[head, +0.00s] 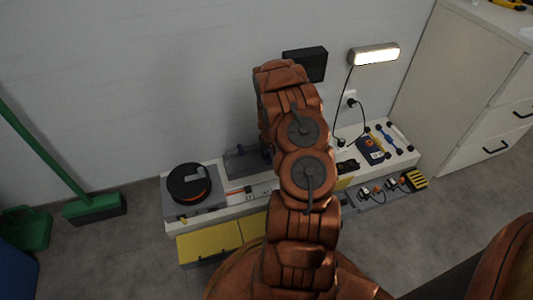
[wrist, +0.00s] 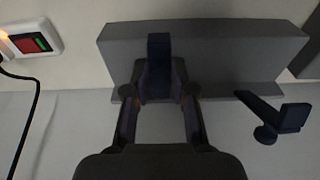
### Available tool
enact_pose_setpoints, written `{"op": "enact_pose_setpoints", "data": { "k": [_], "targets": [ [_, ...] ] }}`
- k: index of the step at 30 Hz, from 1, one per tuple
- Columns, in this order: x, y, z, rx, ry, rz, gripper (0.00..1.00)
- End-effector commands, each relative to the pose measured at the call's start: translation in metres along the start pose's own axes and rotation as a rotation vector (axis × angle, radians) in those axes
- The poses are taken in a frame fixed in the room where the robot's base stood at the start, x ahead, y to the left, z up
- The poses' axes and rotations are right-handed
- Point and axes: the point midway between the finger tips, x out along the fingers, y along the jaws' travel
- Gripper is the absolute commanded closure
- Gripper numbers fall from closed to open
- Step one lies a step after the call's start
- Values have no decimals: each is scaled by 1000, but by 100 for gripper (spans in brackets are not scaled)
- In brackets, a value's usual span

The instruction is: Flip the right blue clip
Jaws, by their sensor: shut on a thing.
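A grey box (wrist: 215,45) with two dark blue clips fills the upper wrist view. One clip (wrist: 158,50) stands at its middle left, between the fingertips of my gripper (wrist: 160,93). The fingers are shut on this clip; its lower part is hard to make out. The other clip (wrist: 290,117) is apart from my gripper at the picture's right, with its lever sticking out from the box edge. In the head view the grey box (head: 240,162) is on the low white bench, partly hidden by my arm. My gripper is hidden there.
A red-switched socket (wrist: 33,42) with a black cable is at the wrist view's left.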

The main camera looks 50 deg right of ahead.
Motion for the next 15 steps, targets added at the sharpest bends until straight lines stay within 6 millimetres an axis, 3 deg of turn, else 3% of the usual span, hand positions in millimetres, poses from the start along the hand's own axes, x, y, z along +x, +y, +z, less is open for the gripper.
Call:
{"op": "enact_pose_setpoints", "data": {
  "k": [15],
  "targets": [
    [-9, 0, -9, -1, 6, 1, 100]
  ]
}}
